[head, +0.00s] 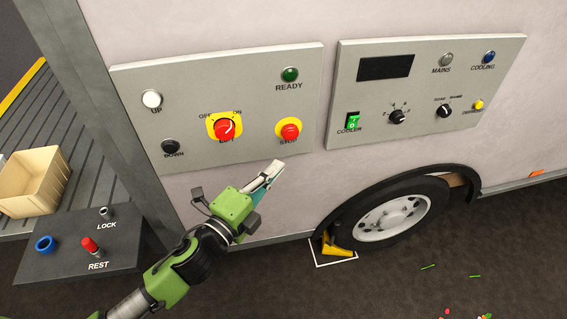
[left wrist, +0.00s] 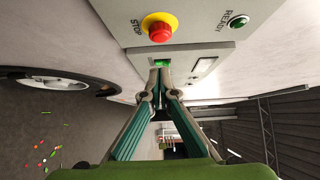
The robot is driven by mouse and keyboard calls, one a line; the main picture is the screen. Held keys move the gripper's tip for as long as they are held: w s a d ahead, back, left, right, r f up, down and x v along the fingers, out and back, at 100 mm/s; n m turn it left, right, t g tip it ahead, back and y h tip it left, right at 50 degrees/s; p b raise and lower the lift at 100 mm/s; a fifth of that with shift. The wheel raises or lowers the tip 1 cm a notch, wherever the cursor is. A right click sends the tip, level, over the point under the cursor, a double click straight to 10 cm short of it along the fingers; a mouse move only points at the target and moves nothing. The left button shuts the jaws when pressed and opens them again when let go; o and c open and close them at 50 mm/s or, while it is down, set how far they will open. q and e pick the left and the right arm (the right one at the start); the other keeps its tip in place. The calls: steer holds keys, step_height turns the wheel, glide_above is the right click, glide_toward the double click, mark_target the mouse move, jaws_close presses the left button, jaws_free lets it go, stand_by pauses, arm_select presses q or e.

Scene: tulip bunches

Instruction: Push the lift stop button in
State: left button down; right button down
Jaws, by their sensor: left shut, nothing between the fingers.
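The lift stop button (head: 288,131) is a red mushroom head on a yellow round plate, labelled STOP, at the lower right of the left grey panel (head: 210,85). In the left wrist view the red stop button (left wrist: 160,32) is above the fingertips. My left gripper (head: 276,165) is shut and empty, just below the button in the head view and apart from it. Its closed fingertips (left wrist: 161,66) show in the left wrist view. My right gripper is not in view.
The red LIFT switch (head: 225,129) on its yellow plate is left of the button. A second panel (head: 425,90) with knobs is to the right. A wheel (head: 392,217) with a yellow chock (head: 336,248) is below. A dark shelf (head: 75,262) and beige crate (head: 32,182) are at left.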

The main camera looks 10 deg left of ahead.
arm_select(q)
steer(key=v, duration=0.3)
steer(key=shift+s+r+b, duration=0.1)
steer(key=shift+s+b, duration=0.3)
steer(key=shift+s, duration=0.05)
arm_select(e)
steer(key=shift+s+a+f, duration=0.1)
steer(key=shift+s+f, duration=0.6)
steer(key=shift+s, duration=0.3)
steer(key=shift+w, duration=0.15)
